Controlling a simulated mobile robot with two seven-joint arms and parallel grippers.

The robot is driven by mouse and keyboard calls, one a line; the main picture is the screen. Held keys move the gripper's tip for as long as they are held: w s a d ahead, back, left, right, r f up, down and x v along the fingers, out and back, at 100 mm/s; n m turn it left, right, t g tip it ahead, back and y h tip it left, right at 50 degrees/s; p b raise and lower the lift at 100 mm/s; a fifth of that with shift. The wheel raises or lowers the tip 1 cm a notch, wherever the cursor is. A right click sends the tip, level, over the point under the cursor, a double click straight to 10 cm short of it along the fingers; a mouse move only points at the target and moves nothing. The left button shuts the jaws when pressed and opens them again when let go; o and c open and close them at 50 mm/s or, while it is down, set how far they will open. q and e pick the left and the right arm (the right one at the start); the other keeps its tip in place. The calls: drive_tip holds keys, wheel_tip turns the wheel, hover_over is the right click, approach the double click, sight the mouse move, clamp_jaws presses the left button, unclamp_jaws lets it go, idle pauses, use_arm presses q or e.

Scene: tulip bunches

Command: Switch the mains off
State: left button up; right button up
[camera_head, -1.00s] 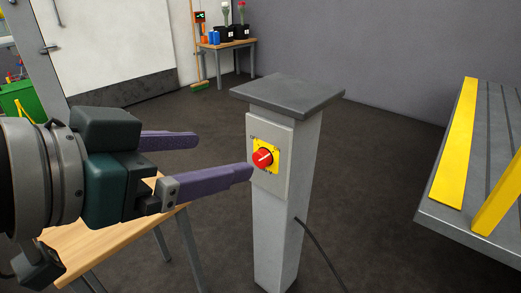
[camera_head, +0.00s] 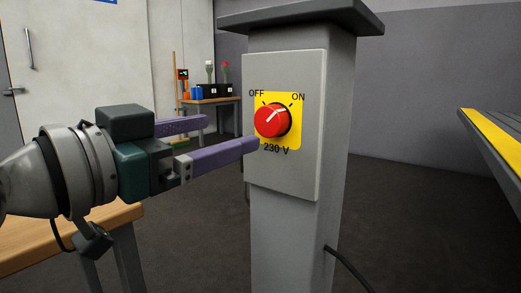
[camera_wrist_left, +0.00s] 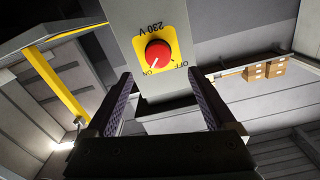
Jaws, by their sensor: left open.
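The mains switch is a red rotary knob (camera_head: 271,119) on a yellow plate (camera_head: 292,141) marked OFF at left, ON at right and 230 V below. Its white pointer line tilts up and right, towards ON. The plate sits on a grey box (camera_head: 285,72) on a grey post (camera_head: 283,240). The knob also shows upside down in the left wrist view (camera_wrist_left: 158,53), beyond my fingers. My left gripper (camera_head: 231,133) is open and empty, left of the knob in the head view. No finger visibly touches the knob. My right gripper is not in view.
The post has a wide dark cap (camera_head: 300,16) above the box, and a black cable (camera_head: 348,264) leaves its lower right side. A wooden table (camera_head: 60,238) stands at lower left. A platform with a yellow edge (camera_head: 495,140) is at right. Dark floor lies between.

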sight(266, 122)
use_arm(q)
drive_tip(key=b+x, duration=0.3)
drive_tip(key=x, duration=0.5)
drive_tip(key=shift+d+f+b, duration=0.15)
drive_tip(key=shift+d+b, duration=0.1)
drive_tip(key=shift+b, duration=0.05)
drive_tip(key=shift+w+d, duration=0.4)
drive_tip(key=shift+w, duration=0.1)
drive_tip(key=shift+c, duration=0.3)
drive_tip(key=c, duration=1.3)
